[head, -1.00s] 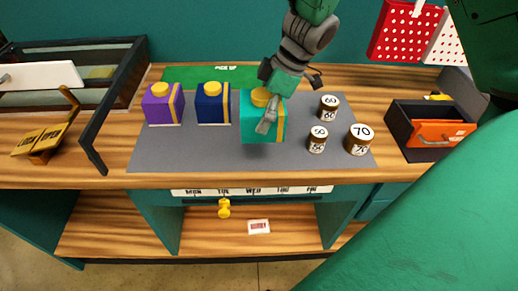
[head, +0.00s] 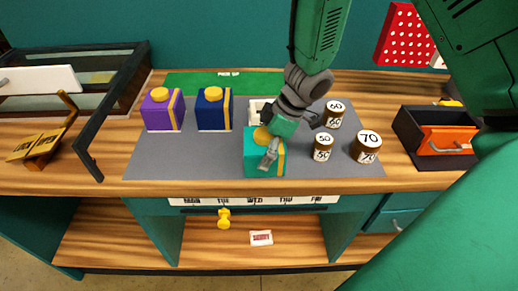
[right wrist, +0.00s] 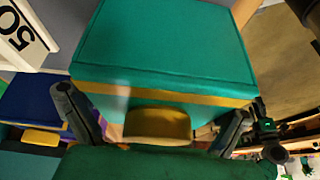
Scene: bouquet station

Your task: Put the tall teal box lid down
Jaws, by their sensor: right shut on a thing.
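The tall teal box lid (head: 258,165) has a yellow knob (head: 262,138) and a yellow band. It is near the front edge of the grey mat in the head view. I cannot tell whether it touches the mat. My right gripper (head: 268,150) is shut on the lid, reaching from above and behind. In the right wrist view the lid (right wrist: 165,45) fills the upper middle, with its yellow knob (right wrist: 157,124) between the fingers of the gripper (right wrist: 155,120). An open whitish box (head: 254,109) shows behind the lid, partly hidden by my gripper. My left gripper is not in view.
Purple (head: 160,114) and blue (head: 212,115) boxes with yellow knobs stand left of the lid. Several brown numbered jars, one marked 70 (head: 366,148), stand close on its right. A dark bin (head: 410,137) with an orange front is further right. Grey mat (head: 190,160) is bare front-left.

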